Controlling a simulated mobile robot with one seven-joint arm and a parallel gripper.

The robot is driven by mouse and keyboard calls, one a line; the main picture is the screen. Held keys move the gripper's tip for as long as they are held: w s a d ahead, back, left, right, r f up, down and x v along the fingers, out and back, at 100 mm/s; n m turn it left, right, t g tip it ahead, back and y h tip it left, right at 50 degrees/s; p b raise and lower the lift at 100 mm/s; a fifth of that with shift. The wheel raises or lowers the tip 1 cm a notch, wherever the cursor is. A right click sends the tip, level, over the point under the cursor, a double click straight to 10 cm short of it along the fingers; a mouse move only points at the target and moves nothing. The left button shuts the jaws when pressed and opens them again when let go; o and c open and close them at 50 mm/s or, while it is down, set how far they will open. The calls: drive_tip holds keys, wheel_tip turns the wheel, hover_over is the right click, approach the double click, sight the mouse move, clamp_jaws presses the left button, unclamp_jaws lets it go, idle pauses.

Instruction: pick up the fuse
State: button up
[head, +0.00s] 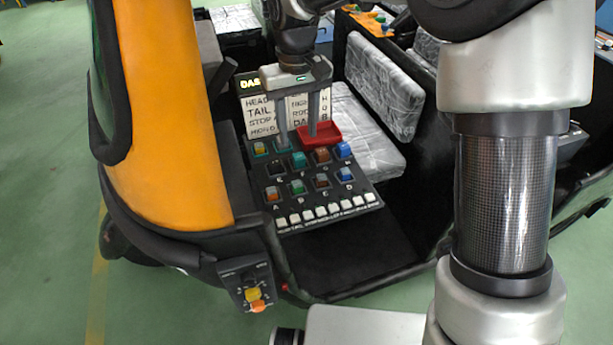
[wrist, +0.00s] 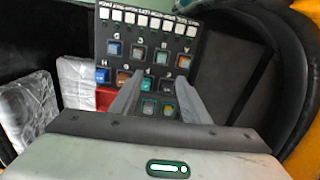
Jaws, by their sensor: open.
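My gripper (head: 298,140) is open and empty over the upper part of a black fuse panel (head: 330,205). Several small coloured fuses sit in lettered slots there. I cannot tell which one the task means. In the wrist view, a teal fuse (wrist: 147,85) and a dark slot with no coloured fuse (wrist: 168,87) lie between my fingertips (wrist: 160,79). The teal fuse also shows in the head view (head: 298,159). A yellow fuse (head: 260,148) sits at the panel's upper left. Brown (head: 322,154) and blue (head: 344,149) fuses sit to the right.
A red tray (head: 328,139) lies at the panel's upper right, partly behind a finger. White switches (head: 321,212) line its near edge. A label board (head: 259,117) stands behind. The orange body (head: 170,110) rises left; wrapped seats (head: 385,85) are right.

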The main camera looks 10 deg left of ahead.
hover_over(297, 183)
drive_tip(key=f, duration=1.1)
drive_tip(key=shift+d+f+b, duration=0.2)
drive_tip(key=shift+f+b, duration=0.1)
drive_tip(key=shift+f, duration=0.1)
drive_tip(key=f, duration=0.5)
drive_tip(key=shift+a, duration=0.25)
clamp_jaws()
